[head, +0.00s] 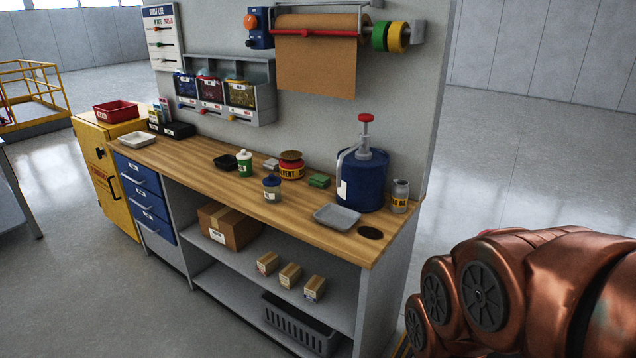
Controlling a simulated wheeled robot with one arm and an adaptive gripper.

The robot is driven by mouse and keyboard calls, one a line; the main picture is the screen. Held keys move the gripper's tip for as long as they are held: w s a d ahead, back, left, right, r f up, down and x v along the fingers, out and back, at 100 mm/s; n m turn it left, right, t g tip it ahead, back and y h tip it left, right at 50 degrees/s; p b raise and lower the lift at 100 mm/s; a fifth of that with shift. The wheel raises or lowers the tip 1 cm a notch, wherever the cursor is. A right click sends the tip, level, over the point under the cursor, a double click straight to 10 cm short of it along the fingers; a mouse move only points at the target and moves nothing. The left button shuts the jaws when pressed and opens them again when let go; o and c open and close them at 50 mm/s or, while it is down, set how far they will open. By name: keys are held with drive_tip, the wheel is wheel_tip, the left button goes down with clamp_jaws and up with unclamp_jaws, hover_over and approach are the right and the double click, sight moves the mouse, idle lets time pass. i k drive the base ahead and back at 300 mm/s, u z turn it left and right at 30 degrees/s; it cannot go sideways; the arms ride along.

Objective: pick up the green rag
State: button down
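A small green folded block-like thing (319,181), which looks like the green rag, lies on the wooden top of the workbench (190,158). It sits between the yellow and red solvent can (291,170) and the large blue pump container (364,180). Nothing covers it in the head view. My copper-coloured arm shows at the lower right, apart from the bench. My gripper is not in view.
A grey tray (337,217), a dark blue-grey jar (272,189), a green and white bottle (244,164) and a small metal canister (400,196) stand near the rag. Open floor (520,160) lies to the right.

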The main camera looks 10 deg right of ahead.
sight(318, 180)
drive_tip(key=u, duration=0.3)
drive_tip(key=i, duration=0.4)
drive_tip(key=u, duration=0.85)
drive_tip(key=i, duration=1.1)
drive_tip(key=z, duration=0.5)
drive_tip(key=i, duration=1)
drive_tip(key=z, duration=0.85)
